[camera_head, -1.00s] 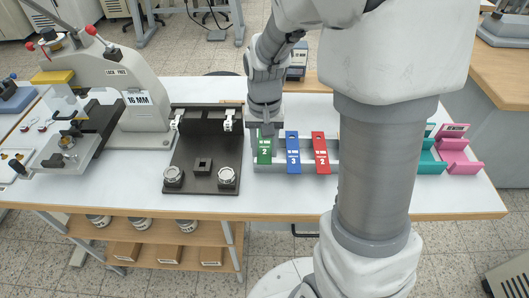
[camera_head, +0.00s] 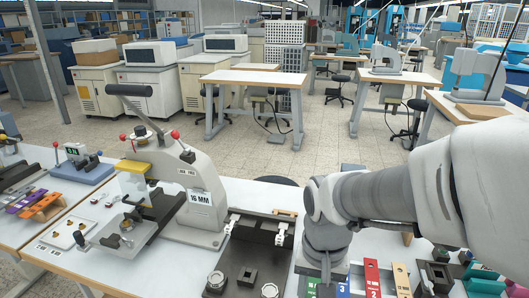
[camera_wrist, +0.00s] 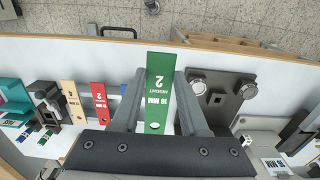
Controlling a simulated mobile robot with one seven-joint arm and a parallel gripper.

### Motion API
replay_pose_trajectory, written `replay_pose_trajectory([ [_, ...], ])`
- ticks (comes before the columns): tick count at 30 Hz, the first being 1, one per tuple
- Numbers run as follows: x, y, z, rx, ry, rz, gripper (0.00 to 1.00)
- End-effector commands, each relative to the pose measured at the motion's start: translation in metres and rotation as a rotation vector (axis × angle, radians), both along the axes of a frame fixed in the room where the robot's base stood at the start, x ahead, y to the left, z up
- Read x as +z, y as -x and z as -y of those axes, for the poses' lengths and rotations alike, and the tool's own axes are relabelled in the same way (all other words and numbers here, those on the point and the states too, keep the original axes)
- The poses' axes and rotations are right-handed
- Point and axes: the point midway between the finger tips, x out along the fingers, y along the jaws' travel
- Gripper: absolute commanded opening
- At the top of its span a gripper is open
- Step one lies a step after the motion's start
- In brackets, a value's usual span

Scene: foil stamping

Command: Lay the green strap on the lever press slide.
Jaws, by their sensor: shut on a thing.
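My gripper (camera_wrist: 160,90) is shut on the green strap (camera_wrist: 158,80), marked 2 and 16 MM, with one finger along each side of it. In the wrist view the strap looks larger and nearer than the red strap; I cannot tell exactly how far it is above the rack. In the head view only a small part of the green strap (camera_head: 312,287) shows below my gripper, at the bottom edge. The lever press (camera_head: 192,180), grey with a 16 MM label, stands to the left. Its metal slide (camera_head: 118,232) sticks out at its front left.
A black fixture (camera_head: 245,252) with clamps and round knobs lies between the press and my gripper. The red strap (camera_head: 372,278), blue strap (camera_head: 343,290) and tan strap (camera_head: 401,280) stand to the right. Orange and purple pieces lie at far left.

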Motion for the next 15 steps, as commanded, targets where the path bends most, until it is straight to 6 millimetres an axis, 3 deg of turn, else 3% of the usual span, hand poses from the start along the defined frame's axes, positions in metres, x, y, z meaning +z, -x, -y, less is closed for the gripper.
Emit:
replay_pose_trajectory([
  [15, 0.0088, -0.0004, 0.0, 0.0, 0.0, 0.001, 0.0],
])
